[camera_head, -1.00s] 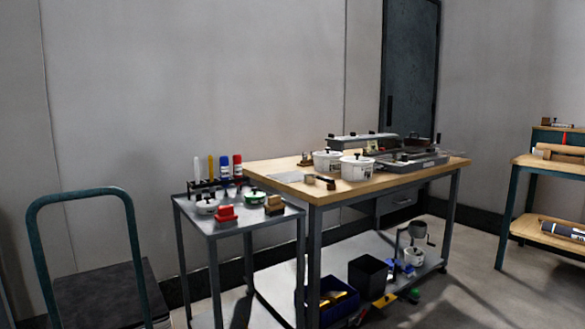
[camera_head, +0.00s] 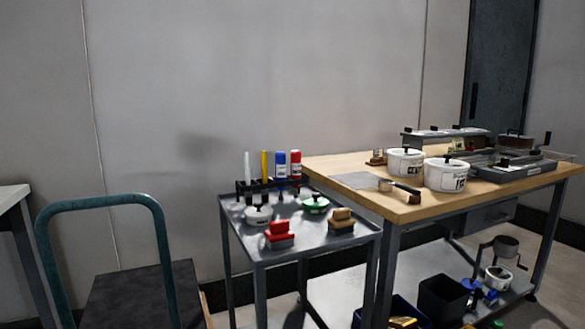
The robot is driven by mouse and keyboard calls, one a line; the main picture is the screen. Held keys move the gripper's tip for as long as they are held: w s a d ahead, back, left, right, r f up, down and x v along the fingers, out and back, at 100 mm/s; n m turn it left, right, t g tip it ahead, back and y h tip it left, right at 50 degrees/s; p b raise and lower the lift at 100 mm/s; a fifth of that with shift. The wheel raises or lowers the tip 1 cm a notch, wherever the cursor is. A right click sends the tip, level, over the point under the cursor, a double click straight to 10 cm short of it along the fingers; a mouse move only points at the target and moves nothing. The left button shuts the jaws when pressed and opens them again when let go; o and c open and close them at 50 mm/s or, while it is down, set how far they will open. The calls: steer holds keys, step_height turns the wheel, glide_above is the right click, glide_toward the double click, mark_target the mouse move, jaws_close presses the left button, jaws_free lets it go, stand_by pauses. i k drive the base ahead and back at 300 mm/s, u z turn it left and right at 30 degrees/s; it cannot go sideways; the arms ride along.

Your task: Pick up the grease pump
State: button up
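I cannot tell for certain which thing is the grease pump. A grey device with a cup-like top and a bent arm (camera_head: 505,246) stands on the lower shelf of the wooden-topped bench (camera_head: 340,165), beside a white tub (camera_head: 497,278). On the small grey cart (camera_head: 262,250) stand a blue-capped tube (camera_head: 281,164) and a red-capped tube (camera_head: 296,164) in a dark rack, with a white and a yellow stick beside them. My gripper is not in view.
The cart also holds lidded pots and red and tan blocks (camera_head: 280,234). White tubs (camera_head: 446,174) and grey trays sit on the bench. A green-framed trolley (camera_head: 103,201) stands at left. A pale table edge (camera_head: 10,193) shows at far left.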

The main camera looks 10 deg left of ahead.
mark_target(295, 155)
steer(key=u, duration=0.4)
steer(key=i, duration=0.65)
steer(key=u, duration=0.6)
